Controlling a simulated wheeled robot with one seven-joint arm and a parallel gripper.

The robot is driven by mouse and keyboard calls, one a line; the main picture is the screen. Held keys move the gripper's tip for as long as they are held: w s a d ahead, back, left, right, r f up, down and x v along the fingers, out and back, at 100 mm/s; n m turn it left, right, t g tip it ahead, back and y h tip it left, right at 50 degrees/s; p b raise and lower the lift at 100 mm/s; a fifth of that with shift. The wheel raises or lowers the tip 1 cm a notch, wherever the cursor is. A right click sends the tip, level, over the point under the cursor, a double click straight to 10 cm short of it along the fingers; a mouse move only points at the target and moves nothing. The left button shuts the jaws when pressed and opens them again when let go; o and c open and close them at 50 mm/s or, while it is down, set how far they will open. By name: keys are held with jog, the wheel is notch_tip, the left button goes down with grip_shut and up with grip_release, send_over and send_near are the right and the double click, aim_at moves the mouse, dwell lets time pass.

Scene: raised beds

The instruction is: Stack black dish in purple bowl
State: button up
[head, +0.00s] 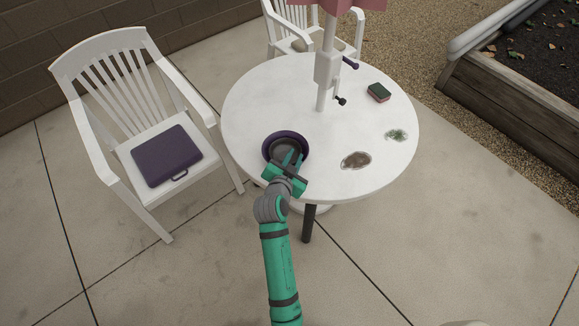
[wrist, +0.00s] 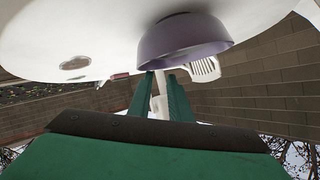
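The purple bowl (head: 268,141) stands on the near left part of the white round table. A dark grey-black dish (head: 283,146) appears to sit inside it, partly covered by my fingers. My gripper (head: 293,154) is over the near right part of the bowl, its two teal fingers apart. In the wrist view, which is upside down, the bowl (wrist: 185,38) shows from its side close to the fingers (wrist: 160,82). The gap between the fingers shows only background. The dish does not show there; whether the fingers touch it cannot be told.
The white table (head: 245,105) has a pole (head: 328,70) with knobs through its middle. A green and red sponge (head: 378,92), a brown patch (head: 355,160) and a green patch (head: 396,135) are to the right. A white chair (head: 108,85) with a purple case (head: 167,156) stands left.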

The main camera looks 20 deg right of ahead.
jog(key=s+a+f+n+t+y, duration=0.15)
jog(key=s+a+n, duration=0.25)
jog(key=s+a, duration=0.45)
jog(key=s+a+f+n+t+y, duration=0.1)
jog(key=s+a+f+n+y, duration=0.35)
jog(key=s, duration=0.75)
jog(key=s+a+r+n+t, duration=0.1)
jog(key=s+a+r, duration=0.2)
jog(key=s, duration=0.6)
jog(key=s+a+r+n+t+y, duration=0.1)
jog(key=s+a+r+n, duration=0.1)
jog(key=s+a+r, duration=0.2)
jog(key=s+r, duration=0.3)
jog(key=s, duration=0.3)
jog(key=shift+r+y, duration=0.3)
jog(key=shift+s+d, duration=0.1)
jog(key=shift+s, duration=0.05)
